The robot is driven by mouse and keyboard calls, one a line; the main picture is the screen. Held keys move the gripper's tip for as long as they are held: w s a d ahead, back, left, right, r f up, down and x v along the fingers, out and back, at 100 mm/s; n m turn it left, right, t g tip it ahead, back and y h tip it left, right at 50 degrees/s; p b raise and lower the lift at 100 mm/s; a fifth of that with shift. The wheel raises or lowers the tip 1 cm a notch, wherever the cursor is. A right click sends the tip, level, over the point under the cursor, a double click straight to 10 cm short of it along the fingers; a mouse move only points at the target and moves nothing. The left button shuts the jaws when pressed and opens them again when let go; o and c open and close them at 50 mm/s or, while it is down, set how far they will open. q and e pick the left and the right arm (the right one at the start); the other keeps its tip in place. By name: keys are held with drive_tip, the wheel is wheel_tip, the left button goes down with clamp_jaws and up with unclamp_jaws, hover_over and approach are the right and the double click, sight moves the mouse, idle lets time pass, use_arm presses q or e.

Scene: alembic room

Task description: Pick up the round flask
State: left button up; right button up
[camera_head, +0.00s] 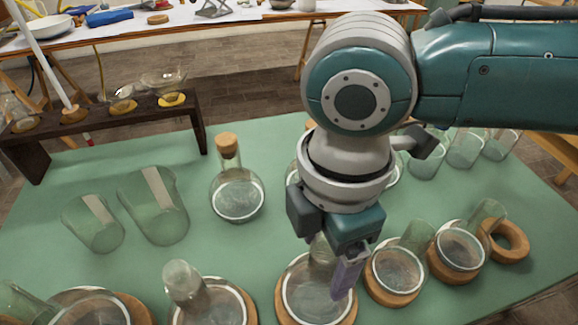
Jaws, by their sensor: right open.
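A round-bottomed glass flask (303,299) sits on a cork ring at the front middle of the green table. My right gripper (330,262) points down at this flask's neck, open. One finger shows on the right side of the neck; the other is mostly hidden, and I cannot tell whether either touches the glass. Other round flasks on cork rings include one to the left (207,302) and two to the right (397,270) (460,247). A flask with a cork stopper (237,192) stands behind, directly on the table. My left gripper is not in view.
Two glass beakers (155,207) (93,224) stand at left, and several beakers stand at the back right (465,148). An empty cork ring (510,242) lies at right. A dark wooden rack (110,120) stands at the back left.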

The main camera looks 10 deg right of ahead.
clamp_jaws()
idle(0.5)
idle(0.8)
